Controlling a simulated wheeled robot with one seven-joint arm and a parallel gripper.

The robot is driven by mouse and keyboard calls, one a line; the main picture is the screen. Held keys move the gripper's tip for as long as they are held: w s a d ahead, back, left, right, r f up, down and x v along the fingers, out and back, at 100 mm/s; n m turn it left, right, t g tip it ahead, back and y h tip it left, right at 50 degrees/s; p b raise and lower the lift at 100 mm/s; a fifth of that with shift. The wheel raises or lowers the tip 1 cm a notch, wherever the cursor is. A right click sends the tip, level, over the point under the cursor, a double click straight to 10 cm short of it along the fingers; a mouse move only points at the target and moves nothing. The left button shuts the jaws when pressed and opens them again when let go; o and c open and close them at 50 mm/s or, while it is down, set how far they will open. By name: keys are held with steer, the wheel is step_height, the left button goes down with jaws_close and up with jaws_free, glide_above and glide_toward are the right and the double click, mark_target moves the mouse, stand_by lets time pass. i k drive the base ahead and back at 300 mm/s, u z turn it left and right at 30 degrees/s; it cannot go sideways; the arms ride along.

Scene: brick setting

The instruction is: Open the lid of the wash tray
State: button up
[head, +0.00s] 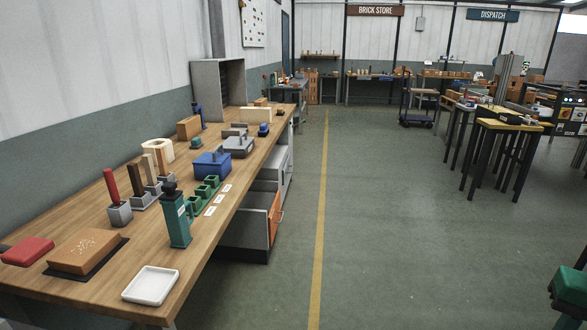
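Two lidded trays stand on the long wooden bench (150,200) at the left. One is blue (211,166), with a small dark knob on top. The other is grey (239,147), just behind it, also with a raised handle on its lid. Both lids look shut. I cannot tell from their looks which is the wash tray. A shallow white tray (150,286) without a lid lies at the bench's near end. My gripper is not in view.

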mark_target(236, 138)
steer(key=u, duration=0.15)
steer(key=i, duration=1.15)
steer(key=u, duration=0.3)
steer(key=i, duration=1.15)
steer(key=u, duration=0.45)
steer(key=i, duration=0.95)
steer(key=u, duration=0.1)
